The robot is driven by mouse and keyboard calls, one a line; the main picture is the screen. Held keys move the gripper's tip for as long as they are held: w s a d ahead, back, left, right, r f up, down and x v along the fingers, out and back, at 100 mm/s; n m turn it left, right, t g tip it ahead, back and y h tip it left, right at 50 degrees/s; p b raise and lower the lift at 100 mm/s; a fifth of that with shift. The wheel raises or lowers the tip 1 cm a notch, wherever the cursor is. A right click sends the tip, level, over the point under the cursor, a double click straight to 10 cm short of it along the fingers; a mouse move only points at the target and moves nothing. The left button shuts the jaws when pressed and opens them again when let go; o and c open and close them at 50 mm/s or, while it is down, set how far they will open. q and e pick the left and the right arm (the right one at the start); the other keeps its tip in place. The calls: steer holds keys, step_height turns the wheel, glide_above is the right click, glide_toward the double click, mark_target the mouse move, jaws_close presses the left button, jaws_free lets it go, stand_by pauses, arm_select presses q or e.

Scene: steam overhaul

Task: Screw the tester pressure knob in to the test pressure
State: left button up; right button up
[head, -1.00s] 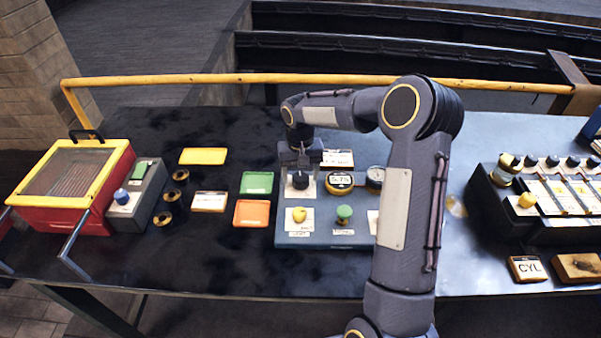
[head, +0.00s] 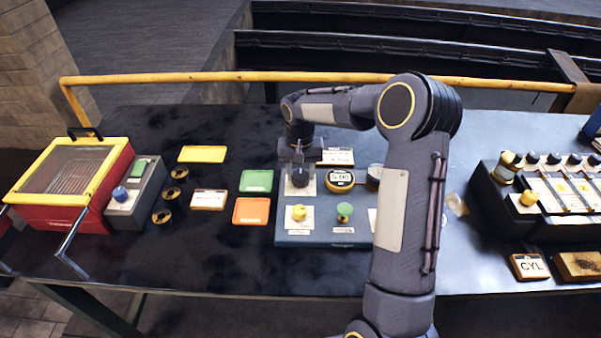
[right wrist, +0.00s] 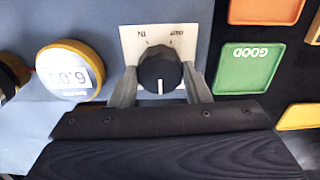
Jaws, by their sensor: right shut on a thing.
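The tester (head: 330,238) is a blue-grey panel on the table in the head view. Its black pressure knob (right wrist: 160,72) has a white pointer line and sits on a white plate marked IN and OUT in the right wrist view. My right gripper (head: 299,176) comes down over the knob, with one finger on each side, shut on it. The round yellow-rimmed readout (right wrist: 70,72) beside the knob shows about 6.0; it also shows in the head view (head: 340,180). My left gripper is not in view.
A yellow knob (head: 299,212) and a green knob (head: 344,210) stand on the tester's front part. Green (head: 257,181) and orange (head: 251,211) trays lie to its left. A dark valve rack (head: 490,205) stands at right. My right arm hides the tester's right side.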

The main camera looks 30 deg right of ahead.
mark_target(301, 174)
steer(key=o, duration=1)
step_height(301, 174, up, 7)
steer(key=shift+r+b, duration=0.2)
steer(key=shift+b, duration=0.15)
steer(key=shift+r, duration=0.25)
